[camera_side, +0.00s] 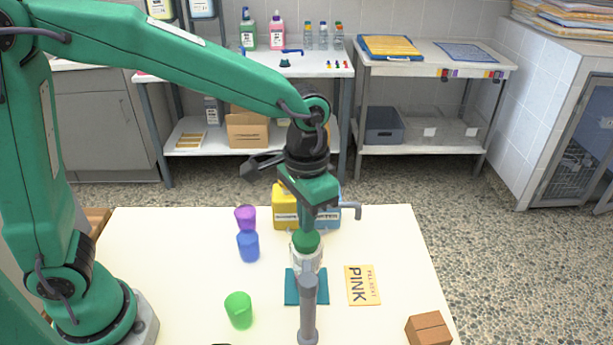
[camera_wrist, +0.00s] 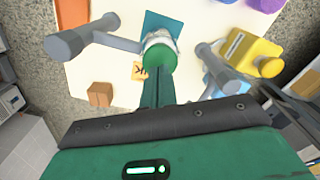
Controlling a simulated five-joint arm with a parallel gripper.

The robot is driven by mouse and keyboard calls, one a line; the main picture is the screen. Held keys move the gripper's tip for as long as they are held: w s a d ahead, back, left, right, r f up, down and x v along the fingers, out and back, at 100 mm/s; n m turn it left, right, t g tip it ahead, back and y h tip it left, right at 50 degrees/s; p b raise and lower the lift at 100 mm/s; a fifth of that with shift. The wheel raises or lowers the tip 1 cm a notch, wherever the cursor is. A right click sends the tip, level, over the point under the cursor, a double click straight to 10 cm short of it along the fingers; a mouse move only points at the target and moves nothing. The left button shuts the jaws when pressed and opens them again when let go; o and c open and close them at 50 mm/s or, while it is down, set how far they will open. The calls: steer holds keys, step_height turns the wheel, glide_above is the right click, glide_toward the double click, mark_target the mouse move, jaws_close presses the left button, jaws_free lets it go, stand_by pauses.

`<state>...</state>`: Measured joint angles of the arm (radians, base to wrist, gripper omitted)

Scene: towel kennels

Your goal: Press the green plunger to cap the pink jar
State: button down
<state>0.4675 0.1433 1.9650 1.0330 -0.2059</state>
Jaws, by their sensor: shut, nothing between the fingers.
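The green plunger (camera_side: 306,242) is a domed cap on a clear, whitish body on the teal mat (camera_side: 293,287). It also shows in the wrist view (camera_wrist: 160,60). My gripper (camera_side: 307,229) is shut and empty, pointing down with its tips at the top of the dome. I cannot tell whether they touch or press it. The fingers in the wrist view (camera_wrist: 165,88) line up with the dome. No pink jar can be made out; the grey post in front and the plunger hide part of that spot. A yellow card (camera_side: 362,285) reading PINK lies right of the mat.
Grey posts stand in front (camera_side: 308,310) and behind (camera_side: 355,211) the plunger. Yellow (camera_side: 284,205) and blue (camera_side: 328,217) containers stand behind. Purple (camera_side: 245,217), blue (camera_side: 248,246) and green (camera_side: 238,310) cups are at left. A brown block (camera_side: 428,328) sits front right.

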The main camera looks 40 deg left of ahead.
steer(key=shift+r, duration=0.1)
step_height(320, 180, up, 6)
steer(key=shift+f, duration=0.1)
stand_by(0.9)
steer(key=s+a+r+n+t, duration=0.1)
steer(key=s+a+t, duration=0.1)
steer(key=s+a, duration=0.4)
steer(key=s+a+n+t, duration=0.2)
steer(key=s+a, duration=0.4)
steer(key=a, duration=0.5)
steer(key=shift+a+r+t, duration=0.15)
steer(key=shift+r+t, duration=0.2)
steer(key=shift+t, duration=0.45)
stand_by(0.9)
